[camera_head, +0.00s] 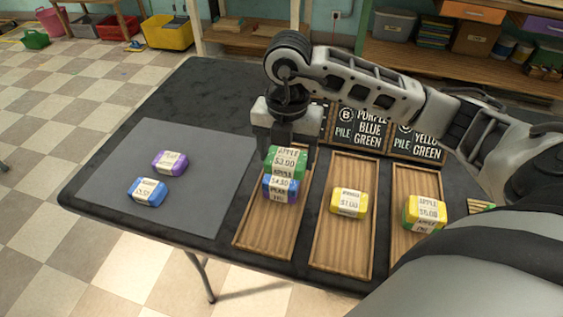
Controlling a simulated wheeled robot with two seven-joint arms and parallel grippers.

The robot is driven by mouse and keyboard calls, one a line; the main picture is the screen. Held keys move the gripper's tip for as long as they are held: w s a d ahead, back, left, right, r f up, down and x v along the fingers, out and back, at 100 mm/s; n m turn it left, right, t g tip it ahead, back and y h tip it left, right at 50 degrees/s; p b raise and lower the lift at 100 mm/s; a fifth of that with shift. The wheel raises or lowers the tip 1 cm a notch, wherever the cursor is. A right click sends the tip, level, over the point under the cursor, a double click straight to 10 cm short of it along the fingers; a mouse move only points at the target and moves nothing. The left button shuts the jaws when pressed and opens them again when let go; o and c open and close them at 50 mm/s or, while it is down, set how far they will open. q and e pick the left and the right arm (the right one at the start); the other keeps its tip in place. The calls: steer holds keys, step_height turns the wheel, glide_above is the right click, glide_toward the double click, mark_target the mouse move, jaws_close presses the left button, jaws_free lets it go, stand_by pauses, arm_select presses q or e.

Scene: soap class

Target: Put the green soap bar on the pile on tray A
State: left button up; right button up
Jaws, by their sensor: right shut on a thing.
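My right gripper (286,148) points down over the leftmost wooden tray, tray A (262,236), and is shut on the green soap bar (286,162). The green bar has a white paper label. It is right above a blue bar (281,184), which lies on a purple bar (280,196) on the tray. I cannot tell whether the green bar touches the blue one. The fingers are partly hidden behind the green bar. My left gripper is not in view.
A yellow bar (349,203) lies on the middle tray (341,257). A yellow bar (425,207) sits on a green one on the right tray (404,180). A purple bar (170,162) and a blue bar (147,192) lie on the grey mat (195,200). Sign B (358,128) stands behind.

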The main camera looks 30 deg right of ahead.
mark_target(282, 156)
steer(key=w+f, duration=0.1)
steer(key=f, duration=0.1)
steer(key=w+d+f, duration=0.1)
steer(key=w+f, duration=0.1)
steer(key=shift+a+f+p, duration=0.1)
steer(key=shift+f+p, duration=0.2)
steer(key=shift+f, duration=1)
steer(key=shift+f, duration=0.1)
steer(key=o, duration=1)
step_height(282, 156, up, 12)
steer(key=shift+r+b, duration=0.15)
steer(key=shift+b, duration=0.15)
